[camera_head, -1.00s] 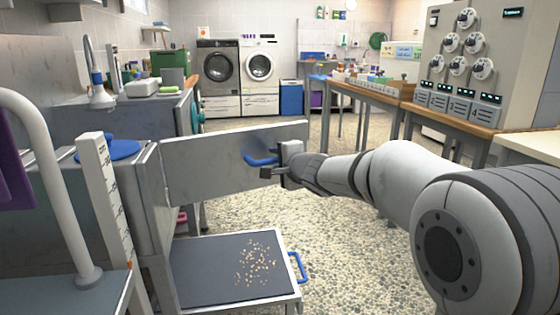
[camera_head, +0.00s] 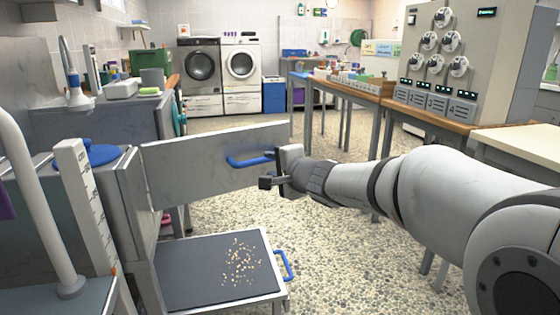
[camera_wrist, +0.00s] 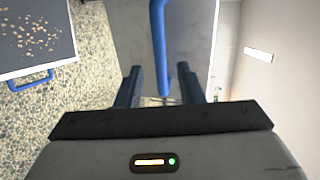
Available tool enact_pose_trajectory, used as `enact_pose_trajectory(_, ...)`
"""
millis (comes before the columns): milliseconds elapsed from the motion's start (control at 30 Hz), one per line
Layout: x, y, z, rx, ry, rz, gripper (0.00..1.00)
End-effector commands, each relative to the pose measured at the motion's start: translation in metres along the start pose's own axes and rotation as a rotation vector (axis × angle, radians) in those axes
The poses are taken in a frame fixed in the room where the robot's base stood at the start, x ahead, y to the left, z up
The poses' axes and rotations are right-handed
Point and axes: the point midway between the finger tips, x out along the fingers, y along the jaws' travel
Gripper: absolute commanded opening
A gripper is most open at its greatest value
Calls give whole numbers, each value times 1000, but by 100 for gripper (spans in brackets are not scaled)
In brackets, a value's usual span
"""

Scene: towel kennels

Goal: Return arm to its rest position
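My gripper (camera_head: 268,184) is at the end of my arm, which reaches in from the right of the head view. In the wrist view my gripper (camera_wrist: 160,88) has its two dark fingers spread apart. The blue handle (camera_head: 250,160) is on the open metal door (camera_head: 205,165), just beyond my gripper. In the wrist view the blue handle (camera_wrist: 159,45) runs down to between the fingers' line, with clear space to either side. I cannot tell exactly how far it is from the fingers.
A wooden bench (camera_head: 345,88) and a dial cabinet (camera_head: 440,60) stand at the right. Washing machines (camera_head: 240,75) stand at the back. The speckled floor (camera_head: 340,240) is clear in the middle.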

Motion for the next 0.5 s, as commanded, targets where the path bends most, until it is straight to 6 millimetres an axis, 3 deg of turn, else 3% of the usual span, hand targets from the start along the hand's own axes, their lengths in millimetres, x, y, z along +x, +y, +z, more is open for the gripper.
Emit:
enact_pose_trajectory(233,-49,-54,12,-161,-85,60,34)
enact_pose_trajectory(500,-124,-86,29,-389,-226,224,34)
